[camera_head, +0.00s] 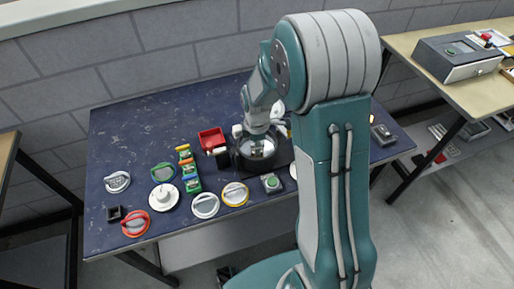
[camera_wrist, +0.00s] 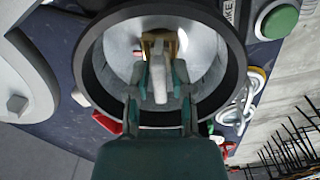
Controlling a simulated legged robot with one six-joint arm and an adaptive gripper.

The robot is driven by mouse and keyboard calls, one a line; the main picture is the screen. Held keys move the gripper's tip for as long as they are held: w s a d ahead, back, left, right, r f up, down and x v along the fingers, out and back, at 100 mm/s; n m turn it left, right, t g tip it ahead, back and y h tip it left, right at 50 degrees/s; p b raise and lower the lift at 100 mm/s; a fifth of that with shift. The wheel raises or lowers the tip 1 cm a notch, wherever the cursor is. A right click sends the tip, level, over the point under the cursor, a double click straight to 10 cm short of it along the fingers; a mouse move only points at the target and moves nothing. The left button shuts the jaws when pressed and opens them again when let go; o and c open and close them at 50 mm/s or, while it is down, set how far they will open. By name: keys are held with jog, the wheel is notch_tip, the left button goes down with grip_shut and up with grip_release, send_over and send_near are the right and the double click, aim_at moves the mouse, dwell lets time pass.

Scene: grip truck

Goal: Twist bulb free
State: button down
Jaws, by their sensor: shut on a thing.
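A round dark lamp housing (camera_head: 238,160) with a shiny bowl-shaped inside stands on the dark blue table. In the wrist view its black rim (camera_wrist: 88,80) circles my gripper (camera_wrist: 163,76). The two fingers reach down into the bowl and are closed on a pale upright piece, seemingly the bulb (camera_wrist: 160,88), at its middle. A tan square part (camera_wrist: 158,42) shows behind the fingertips. In the head view my gripper (camera_head: 257,132) is over the housing, and the bulb cannot be made out. The bulb's base is hidden.
A red tray (camera_head: 211,140) stands left of the housing. Several round handled lids, a white disc (camera_head: 164,197) and coloured blocks (camera_head: 188,172) lie further left. A green-button box (camera_head: 271,184) is close in front. The table's left back is clear.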

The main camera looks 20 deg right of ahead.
jog(key=shift+s+n, duration=0.15)
jog(key=shift+n, duration=2.05)
jog(key=c, duration=0.6)
grip_release()
jog(key=shift+r, duration=3.75)
